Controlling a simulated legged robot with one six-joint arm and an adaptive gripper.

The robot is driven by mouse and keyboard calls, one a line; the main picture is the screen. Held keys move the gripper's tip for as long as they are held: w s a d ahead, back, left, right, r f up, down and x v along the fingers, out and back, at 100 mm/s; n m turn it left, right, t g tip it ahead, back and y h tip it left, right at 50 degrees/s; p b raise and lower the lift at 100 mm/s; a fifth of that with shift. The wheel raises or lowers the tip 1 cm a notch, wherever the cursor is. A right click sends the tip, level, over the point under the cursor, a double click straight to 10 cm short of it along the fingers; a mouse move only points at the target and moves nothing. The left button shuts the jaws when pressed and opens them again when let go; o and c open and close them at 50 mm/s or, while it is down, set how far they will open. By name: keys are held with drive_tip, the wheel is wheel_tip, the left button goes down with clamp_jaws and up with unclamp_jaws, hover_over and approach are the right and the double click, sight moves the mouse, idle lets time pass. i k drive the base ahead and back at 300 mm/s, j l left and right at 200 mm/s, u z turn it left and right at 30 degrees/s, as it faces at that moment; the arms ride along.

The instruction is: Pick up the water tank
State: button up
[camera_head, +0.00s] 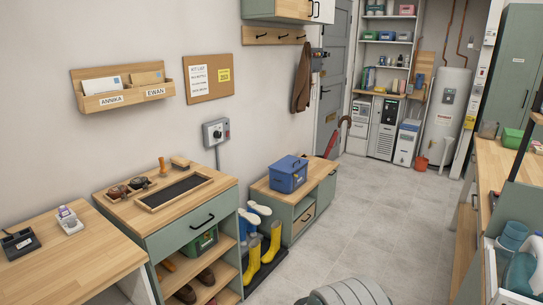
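A tall white cylindrical tank (446,110) with pipes above it and a small panel on its front stands upright at the far back right. It looks like a fixed water heater. Upright appliances stand beside it to the left: a white and grey one (406,143), a dark-fronted one (383,135) and a white one (358,130). I cannot tell whether one of them holds a removable water tank. My gripper is not in view.
The grey tiled floor (375,215) is clear down the middle. Wooden-topped cabinets (190,232) and a low bench with a blue box (288,174) line the left. Yellow boots (272,242) stand between them. A counter (507,185) runs along the right.

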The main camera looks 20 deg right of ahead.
sight(514, 234)
drive_tip(key=i+z, duration=0.1)
drive_tip(key=z, duration=0.3)
drive_tip(key=i+z, duration=0.15)
drive_tip(key=z, duration=0.25)
drive_tip(key=i+z, duration=0.15)
drive_tip(key=z, duration=0.25)
drive_tip(key=i+z, duration=0.1)
drive_tip(key=z, duration=0.3)
drive_tip(key=i+z, duration=0.3)
drive_tip(key=z, duration=0.15)
drive_tip(key=i+j+z, duration=0.2)
drive_tip(key=z, duration=0.25)
drive_tip(key=i+j+z, duration=0.3)
drive_tip(key=z, duration=0.15)
drive_tip(key=i, duration=0.05)
